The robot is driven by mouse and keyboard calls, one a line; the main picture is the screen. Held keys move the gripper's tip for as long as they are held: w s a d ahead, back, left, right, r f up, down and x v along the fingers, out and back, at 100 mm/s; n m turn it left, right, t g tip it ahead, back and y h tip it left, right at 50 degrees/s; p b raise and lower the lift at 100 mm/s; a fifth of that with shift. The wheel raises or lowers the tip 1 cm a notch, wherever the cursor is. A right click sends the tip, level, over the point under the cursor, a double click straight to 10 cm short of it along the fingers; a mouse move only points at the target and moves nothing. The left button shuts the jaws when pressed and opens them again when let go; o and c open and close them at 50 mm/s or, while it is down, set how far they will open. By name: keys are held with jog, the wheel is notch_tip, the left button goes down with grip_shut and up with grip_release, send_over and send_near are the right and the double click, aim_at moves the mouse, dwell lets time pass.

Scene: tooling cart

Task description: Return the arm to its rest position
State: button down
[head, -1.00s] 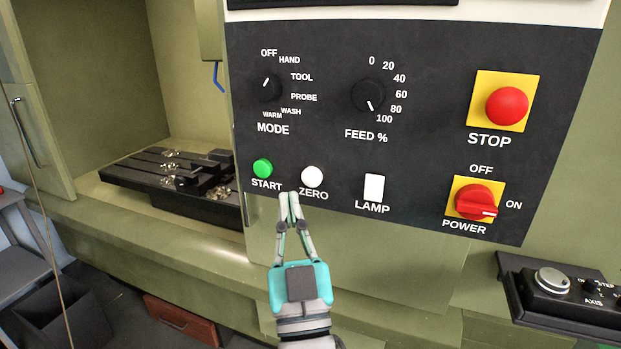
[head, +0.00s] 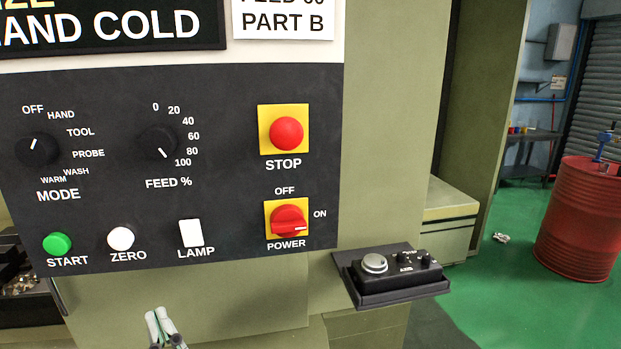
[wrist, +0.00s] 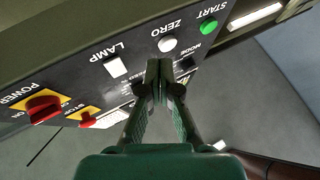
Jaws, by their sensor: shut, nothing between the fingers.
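My gripper (head: 159,318) is at the bottom of the head view, below the ZERO and LAMP buttons, with only its fingers showing. Its fingertips are together and hold nothing. In the wrist view the shut fingers (wrist: 159,68) point toward the control panel, and the tips appear apart from it. The rest of my arm is out of the head view.
The dark control panel (head: 230,220) carries a green START button (head: 57,243), a white ZERO button (head: 120,238), a white LAMP switch (head: 190,233), a red STOP button (head: 286,133) and a POWER switch (head: 289,220). A pendant (head: 400,272) sits on a shelf at right. A red drum (head: 582,220) stands far right.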

jog(key=s+d+f+m+h, duration=0.2)
jog(key=s+d+f+h, duration=0.15)
jog(key=d+f, duration=0.85)
jog(key=s+d+f+m+h, duration=0.2)
jog(key=s+d+f+h, duration=0.15)
jog(key=d+f, duration=0.8)
jog(key=s+d+f+m+g+h, duration=0.1)
jog(key=s+d+f+m+h, duration=0.1)
jog(key=s+d, duration=0.5)
jog(key=s+d+f+m+g+h, duration=0.2)
jog(key=s+d+f+h, duration=0.3)
jog(key=s, duration=1.1)
jog(key=d+h, duration=0.1)
jog(key=d, duration=0.2)
jog(key=shift+s+f+g, duration=0.2)
jog(key=shift+s+g, duration=0.1)
jog(key=shift+d, duration=0.1)
